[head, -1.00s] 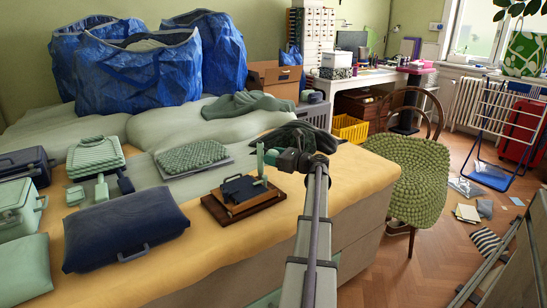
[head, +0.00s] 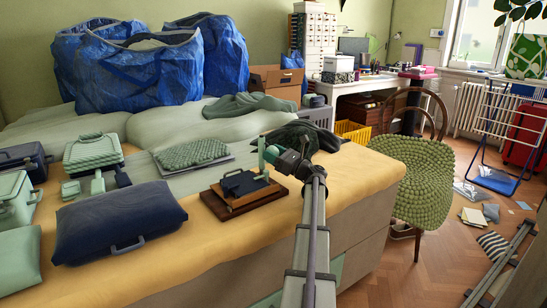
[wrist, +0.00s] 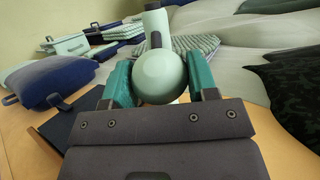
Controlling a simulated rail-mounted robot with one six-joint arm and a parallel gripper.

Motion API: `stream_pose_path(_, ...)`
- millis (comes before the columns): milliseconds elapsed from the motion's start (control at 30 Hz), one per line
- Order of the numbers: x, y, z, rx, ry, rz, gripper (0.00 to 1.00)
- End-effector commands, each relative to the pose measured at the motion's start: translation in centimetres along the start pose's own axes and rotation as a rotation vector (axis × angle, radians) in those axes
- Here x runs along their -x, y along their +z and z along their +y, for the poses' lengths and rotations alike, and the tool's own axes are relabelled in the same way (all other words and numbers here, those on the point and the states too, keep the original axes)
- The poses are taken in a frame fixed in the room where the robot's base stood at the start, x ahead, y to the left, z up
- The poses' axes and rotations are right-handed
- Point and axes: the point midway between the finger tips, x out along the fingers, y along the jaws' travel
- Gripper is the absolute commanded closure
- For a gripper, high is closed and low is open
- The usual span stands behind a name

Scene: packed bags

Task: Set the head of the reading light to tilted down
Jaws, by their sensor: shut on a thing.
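The reading light (head: 262,150) is pale mint green and stands above the brown wooden board on the bed. My gripper (head: 270,154) is at its upper part, reaching in from the right. In the wrist view the light's rounded mint head (wrist: 161,77) sits between the two teal fingers of my gripper (wrist: 160,68), which are shut on it. A mint cylinder (wrist: 156,22) with a dark band shows just beyond the head. The lower part of the light is hidden there, and the head's tilt is hard to tell.
A small dark blue case (head: 242,184) lies on the wooden board (head: 232,208) close to the light. A navy bag (head: 118,222) and mint cases (head: 93,152) lie to the left. A textured green pad (head: 192,152) and dark cloth (head: 310,134) lie behind.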

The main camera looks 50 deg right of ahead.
Motion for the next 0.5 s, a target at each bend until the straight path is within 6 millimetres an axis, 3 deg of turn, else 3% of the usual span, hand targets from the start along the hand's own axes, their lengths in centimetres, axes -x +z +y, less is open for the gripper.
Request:
stream_pose_path(33,0.0,0.02,0.0,0.0,0.0,0.0,0.71)
stream_pose_path(67,0.0,0.03,-0.01,0.0,0.0,0.0,0.44)
stream_pose_path(100,0.0,0.03,-0.01,0.0,0.0,0.0,0.4)
stream_pose_path(300,0.02,0.03,-0.01,0.0,0.0,0.0,0.21)
stream_pose_path(500,0.04,0.02,-0.02,0.0,0.0,0.001,0.21)
